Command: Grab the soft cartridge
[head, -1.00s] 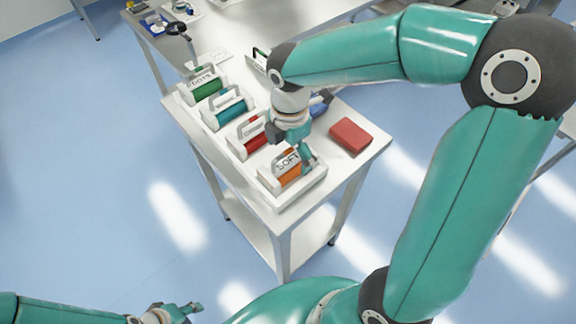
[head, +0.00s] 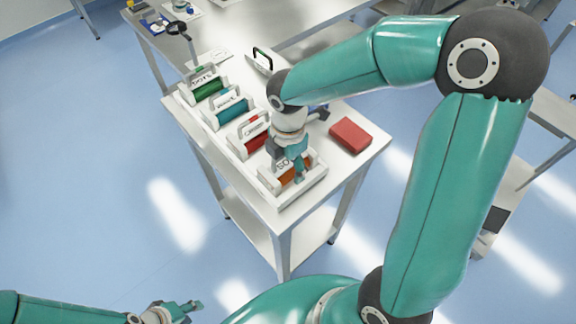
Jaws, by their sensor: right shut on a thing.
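The soft cartridge (head: 287,178) is an orange cartridge with a white lettered label and handle. It sits in the nearest slot of the white rack (head: 297,198) on the table, partly hidden by my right gripper. My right gripper (head: 297,172) points down over it and is shut on it, around the handle area. The cartridge looks seated in the rack. My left gripper (head: 188,310) is low at the bottom left, away from the table, and its fingers look parted and empty.
Red (head: 249,138), teal (head: 228,109) and green (head: 207,88) cartridges stand in the rack's other slots. A red box (head: 350,135) lies on the table (head: 365,153) to the right. A black-handled item (head: 261,60) stands behind the rack.

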